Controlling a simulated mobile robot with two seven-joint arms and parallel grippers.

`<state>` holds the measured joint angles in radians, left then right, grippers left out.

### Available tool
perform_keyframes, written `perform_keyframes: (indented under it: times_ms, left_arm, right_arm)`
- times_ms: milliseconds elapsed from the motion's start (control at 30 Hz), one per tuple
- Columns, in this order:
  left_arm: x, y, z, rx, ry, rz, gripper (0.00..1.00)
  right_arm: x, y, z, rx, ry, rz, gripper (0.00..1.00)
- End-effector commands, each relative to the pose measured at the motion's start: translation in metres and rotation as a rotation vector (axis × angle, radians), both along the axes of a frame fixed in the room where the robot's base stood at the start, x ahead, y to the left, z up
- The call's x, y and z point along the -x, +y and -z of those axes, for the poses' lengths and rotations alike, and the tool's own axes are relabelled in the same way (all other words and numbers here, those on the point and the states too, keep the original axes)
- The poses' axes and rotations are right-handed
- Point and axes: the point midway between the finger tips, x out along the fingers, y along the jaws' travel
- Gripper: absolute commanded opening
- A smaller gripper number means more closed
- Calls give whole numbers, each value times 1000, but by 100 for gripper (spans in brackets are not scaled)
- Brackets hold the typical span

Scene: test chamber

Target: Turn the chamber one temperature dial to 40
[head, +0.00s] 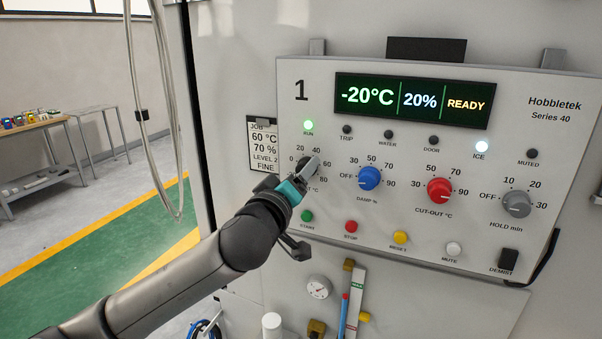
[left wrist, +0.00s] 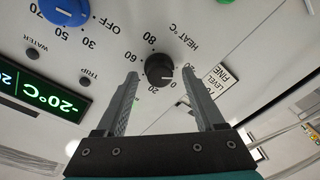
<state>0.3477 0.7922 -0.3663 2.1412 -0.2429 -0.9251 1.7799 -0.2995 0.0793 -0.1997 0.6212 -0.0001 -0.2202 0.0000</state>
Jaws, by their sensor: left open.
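The chamber one panel (head: 400,262) is marked "1". Its black temperature dial (head: 302,167) is at the left of the knob row, with a scale from 0 to 80, partly hidden by my left gripper (head: 307,172) in the head view. In the left wrist view the dial (left wrist: 159,69), labelled HEAT °C, shows between the two fingers of my left gripper (left wrist: 160,80). The fingers are open, one on each side, with a gap to the knob. The dial's white mark seems to be near 0, but it is small. My right gripper is not in view.
The display (head: 413,101) reads -20°C, 20%, READY; the RUN and ICE lamps are lit. A blue knob (head: 369,178), red knob (head: 438,190) and grey knob (head: 517,203) lie to the right. Push buttons sit below. A job card (head: 263,143) hangs left of the panel.

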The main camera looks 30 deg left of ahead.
Motion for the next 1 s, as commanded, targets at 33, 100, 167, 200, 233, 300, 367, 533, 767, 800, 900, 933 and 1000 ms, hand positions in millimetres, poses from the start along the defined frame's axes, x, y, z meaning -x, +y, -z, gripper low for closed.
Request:
perform_keyframes:
  times_ms: [33,100,167,200,233,300,367,533,767,800,900,933,1000]
  left_arm:
    - [0,0,0,0,0,0,70]
    - [0,0,0,0,0,0,70]
    - [0,0,0,0,0,0,64]
    - [0,0,0,0,0,0,59]
    - [0,0,0,0,0,0,56]
    - [0,0,0,0,0,0,48]
    - [0,0,0,0,0,0,41]
    - [0,0,0,0,0,0,22]
    - [0,0,0,1,0,0,0]
    - [0,0,0,1,0,0,0]
    - [0,0,0,0,1,-1,0]
    - [0,0,0,0,1,-1,0]
    - [0,0,0,-3,0,0,0]
  right_arm:
    - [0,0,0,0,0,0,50]
    - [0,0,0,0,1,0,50]
    - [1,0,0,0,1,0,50]
    - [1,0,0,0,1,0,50]
    - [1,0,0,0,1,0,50]
    - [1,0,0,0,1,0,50]
    - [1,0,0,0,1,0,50]
    - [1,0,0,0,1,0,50]
    - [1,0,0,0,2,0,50]
    - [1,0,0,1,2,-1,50]
    - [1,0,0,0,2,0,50]
    - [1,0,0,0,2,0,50]
    - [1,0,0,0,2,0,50]
